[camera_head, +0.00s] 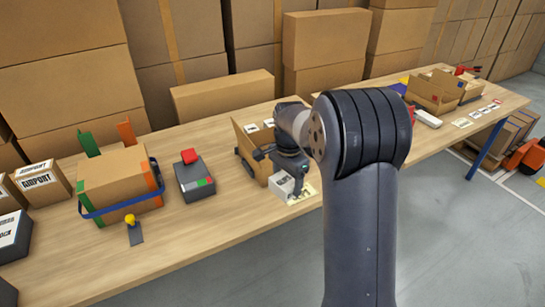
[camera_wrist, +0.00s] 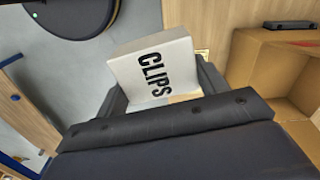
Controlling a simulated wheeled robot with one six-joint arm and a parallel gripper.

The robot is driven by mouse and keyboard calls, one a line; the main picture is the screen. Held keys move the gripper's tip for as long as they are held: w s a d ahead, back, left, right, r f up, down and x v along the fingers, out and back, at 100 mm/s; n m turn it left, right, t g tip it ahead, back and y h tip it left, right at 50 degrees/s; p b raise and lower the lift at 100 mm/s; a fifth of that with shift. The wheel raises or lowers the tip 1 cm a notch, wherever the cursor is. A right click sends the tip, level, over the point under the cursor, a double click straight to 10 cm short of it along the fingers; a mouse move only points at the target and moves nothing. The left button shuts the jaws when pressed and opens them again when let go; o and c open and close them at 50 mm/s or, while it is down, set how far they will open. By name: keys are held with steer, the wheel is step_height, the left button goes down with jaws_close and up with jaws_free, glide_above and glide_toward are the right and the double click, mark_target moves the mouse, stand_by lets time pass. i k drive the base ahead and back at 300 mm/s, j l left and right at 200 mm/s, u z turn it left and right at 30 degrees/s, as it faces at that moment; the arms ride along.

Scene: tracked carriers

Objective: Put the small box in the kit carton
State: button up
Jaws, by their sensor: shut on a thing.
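A small white box marked CLIPS (camera_wrist: 155,72) is between the fingers of my gripper (camera_wrist: 163,88) in the wrist view. In the head view the white box (camera_head: 283,188) shows below my gripper (camera_head: 290,176), close to the table top; I cannot tell whether it touches the table. An open brown carton (camera_head: 247,146) stands just left of and behind my gripper, and it shows at the right of the wrist view (camera_wrist: 258,65). The box is beside this carton, outside it. Another open carton (camera_head: 431,94) stands on the right of the table. I see no label naming the kit carton.
Left of the near carton stand a grey box with a red block (camera_head: 197,184) and a carton with a blue strap (camera_head: 110,186). A white item (camera_head: 427,118) and several cards lie farther right.

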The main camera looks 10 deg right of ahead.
mark_target(267, 162)
steer(key=i, duration=0.9)
